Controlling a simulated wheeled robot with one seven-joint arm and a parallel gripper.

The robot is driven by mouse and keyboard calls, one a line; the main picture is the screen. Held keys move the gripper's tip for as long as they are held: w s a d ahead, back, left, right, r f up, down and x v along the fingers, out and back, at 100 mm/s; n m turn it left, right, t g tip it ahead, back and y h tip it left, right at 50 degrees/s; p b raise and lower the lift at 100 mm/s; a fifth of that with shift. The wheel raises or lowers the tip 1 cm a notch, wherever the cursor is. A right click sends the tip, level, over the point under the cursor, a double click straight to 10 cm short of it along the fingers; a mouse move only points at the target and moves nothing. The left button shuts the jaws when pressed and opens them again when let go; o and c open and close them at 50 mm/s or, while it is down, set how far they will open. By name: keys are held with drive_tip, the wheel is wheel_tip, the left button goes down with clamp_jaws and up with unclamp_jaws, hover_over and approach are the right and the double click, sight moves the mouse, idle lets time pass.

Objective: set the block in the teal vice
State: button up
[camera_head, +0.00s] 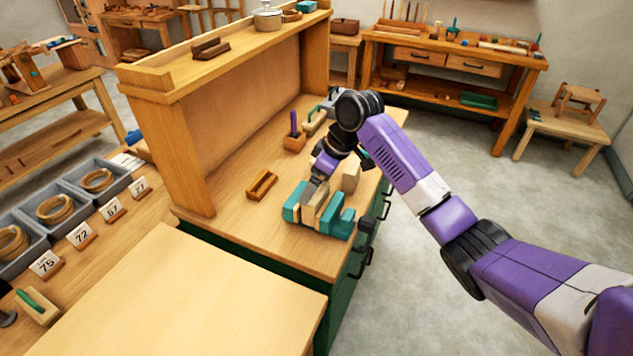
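The teal vice (341,226) stands on the wooden bench near its right edge. Pale wooden pieces (308,215) show between its teal parts; I cannot tell which is the block and which might be jaw facing. My gripper (314,194) points down directly over the vice, its grey fingers at the pale wood between the jaws. The fingertips are small and partly hidden, so I cannot tell whether they hold the wood or stand open around it. Another pale upright wooden block (350,178) stands just behind the vice, beside my wrist.
A small wooden holder (262,185) lies left of the vice. A tall wooden shelf (240,110) bounds the bench on the left. The near bench top (170,300) is clear.

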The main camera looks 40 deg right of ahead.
drive_tip(key=b+v, duration=0.2)
drive_tip(key=v, duration=1.1)
drive_tip(key=shift+w, duration=0.25)
drive_tip(key=w+a+f+m+t+y, duration=0.1)
drive_tip(key=w+a+f+m+t, duration=0.15)
drive_tip(key=a+f, duration=0.6)
drive_tip(key=w+a+f+m+t+y, duration=0.1)
drive_tip(key=w+a+f+t, duration=0.3)
drive_tip(key=a, duration=0.8)
drive_tip(key=s+a+f+m, duration=0.1)
drive_tip(key=s+a+f, duration=0.2)
drive_tip(key=s, duration=0.2)
drive_tip(key=s+a+f+m+t+h, duration=0.1)
drive_tip(key=s+a+f, duration=0.1)
drive_tip(key=s, duration=0.3)
drive_tip(key=s+a+f+m, duration=0.1)
drive_tip(key=s+a+f, duration=0.2)
drive_tip(key=s, duration=0.3)
drive_tip(key=shift+a+f+m+h, duration=0.25)
drive_tip(key=shift+a+f+h, duration=0.05)
drive_tip(key=shift+a+h, duration=0.15)
drive_tip(key=s+d+r+n+t+h, duration=0.1)
drive_tip(key=s+r, duration=0.4)
drive_tip(key=s, duration=0.8)
drive_tip(key=s+d+r+n+t, duration=0.1)
drive_tip(key=s+r, duration=0.4)
drive_tip(key=s, duration=0.8)
drive_tip(key=shift+s+d+r+n+t+h, duration=0.15)
drive_tip(key=shift+d+r+n+t+h, duration=0.15)
drive_tip(key=shift+n+t, duration=0.25)
